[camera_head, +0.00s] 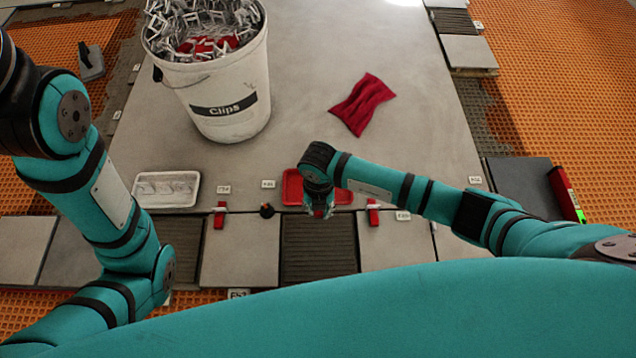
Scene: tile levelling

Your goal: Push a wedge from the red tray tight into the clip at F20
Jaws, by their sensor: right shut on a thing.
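The red tray (345,194) lies on the grey slab near its front edge, partly hidden by my right gripper. My right gripper (320,212) points down at the tray's front edge, shut on a small red piece that looks like a wedge, mostly hidden by the fingers. Red wedges stand at the tile joint on both sides, one at the left (220,214) and one at the right (373,212). A small dark piece (267,210) sits at the joint between them. Small white labels lie nearby, too small to read, so I cannot tell which marks F20. My left gripper is out of view.
A white bucket of clips (225,110) stands at the back left. A white tray (166,189) lies in front of it. A red cloth (361,103) lies on the slab. A red level (566,194) is at the right. The slab's middle is clear.

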